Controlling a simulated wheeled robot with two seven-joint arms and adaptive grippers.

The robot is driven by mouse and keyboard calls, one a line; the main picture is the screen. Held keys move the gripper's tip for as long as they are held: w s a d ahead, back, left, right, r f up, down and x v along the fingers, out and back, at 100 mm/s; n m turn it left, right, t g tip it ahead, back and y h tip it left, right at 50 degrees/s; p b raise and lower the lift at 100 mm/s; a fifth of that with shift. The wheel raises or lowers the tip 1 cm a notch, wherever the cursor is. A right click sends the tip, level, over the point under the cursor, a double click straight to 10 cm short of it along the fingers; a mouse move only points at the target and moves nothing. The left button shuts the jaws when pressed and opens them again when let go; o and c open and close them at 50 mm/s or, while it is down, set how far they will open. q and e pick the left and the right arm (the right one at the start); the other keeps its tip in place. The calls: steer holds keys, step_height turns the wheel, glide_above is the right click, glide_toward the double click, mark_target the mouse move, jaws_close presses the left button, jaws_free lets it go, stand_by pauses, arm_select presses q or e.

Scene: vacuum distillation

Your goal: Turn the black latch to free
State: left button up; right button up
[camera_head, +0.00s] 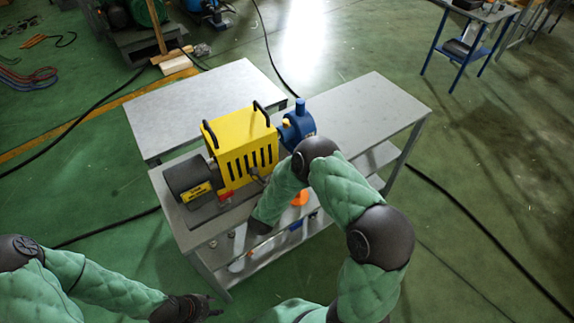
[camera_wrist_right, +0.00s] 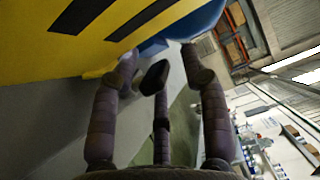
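The yellow machine (camera_head: 245,140) stands on the grey bench, with black slots on its front and two black handles on top. A blue part (camera_head: 298,125) is at its right end and a dark cylinder (camera_head: 188,177) at its left. My right gripper (camera_wrist_right: 160,68) is open beside the slotted yellow side (camera_wrist_right: 60,30), with the blue part (camera_wrist_right: 195,18) beyond its fingertips. Nothing is visibly held. I cannot make out the black latch clearly in either view. My left gripper (camera_head: 208,308) is low at the bottom, away from the bench; its finger state is unclear.
The grey bench (camera_head: 375,100) has free room to the right of the machine. A lower grey table (camera_head: 195,105) adjoins behind it. An orange object (camera_head: 299,198) shows below the bench top. Black cables cross the green floor, and a blue-framed stand (camera_head: 465,45) is far right.

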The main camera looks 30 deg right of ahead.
steer(key=shift+s+a+f, duration=0.1)
steer(key=v, duration=1.1)
steer(key=shift+s+a, duration=0.25)
steer(key=shift+a, duration=0.05)
